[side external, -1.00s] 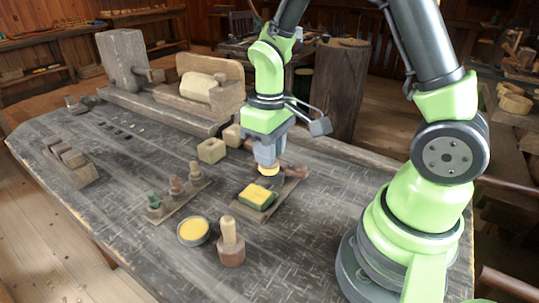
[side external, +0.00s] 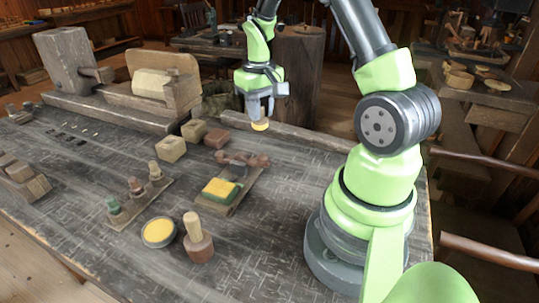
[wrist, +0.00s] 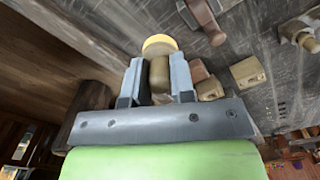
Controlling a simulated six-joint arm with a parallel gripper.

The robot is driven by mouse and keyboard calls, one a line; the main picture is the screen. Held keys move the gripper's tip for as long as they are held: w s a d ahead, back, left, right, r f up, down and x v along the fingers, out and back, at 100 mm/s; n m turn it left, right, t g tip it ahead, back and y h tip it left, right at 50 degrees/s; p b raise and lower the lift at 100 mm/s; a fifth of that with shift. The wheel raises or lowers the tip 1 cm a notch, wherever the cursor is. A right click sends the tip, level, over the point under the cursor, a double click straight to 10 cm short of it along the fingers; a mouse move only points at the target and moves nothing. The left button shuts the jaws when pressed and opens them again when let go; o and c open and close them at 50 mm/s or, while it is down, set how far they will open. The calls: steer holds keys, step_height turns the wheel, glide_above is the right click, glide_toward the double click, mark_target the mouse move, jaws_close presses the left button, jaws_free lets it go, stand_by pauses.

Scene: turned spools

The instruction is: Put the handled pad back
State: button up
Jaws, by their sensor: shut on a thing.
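My gripper (side external: 259,110) is shut on the brown handle of the handled pad, whose round yellow pad (side external: 260,126) points down. It hangs clear in the air near the bench's far edge in the side view. In the wrist view the pad (wrist: 159,43) shows beyond the fingertips of my gripper (wrist: 157,68), with its handle between the two grey fingers. Most of the handle is hidden in the side view.
A round tin of yellow stuff (side external: 159,232) and a wooden mallet (side external: 198,243) stand in front. A rack with small pegs (side external: 135,188) is to their left. Pale blocks (side external: 171,149) and a reddish block (side external: 217,138) lie behind. The bench right of the board is clear.

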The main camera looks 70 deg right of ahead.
steer(key=shift+m, duration=0.8)
steer(key=d+f, duration=0.1)
steer(key=f, duration=0.1)
steer(key=s+d+f, duration=0.1)
steer(key=d+f, duration=0.2)
steer(key=shift+s+d+f, duration=0.1)
steer(key=shift+s+f, duration=0.15)
steer(key=shift+f, duration=2.4)
steer(key=shift+f, duration=0.15)
steer(key=o, duration=0.9)
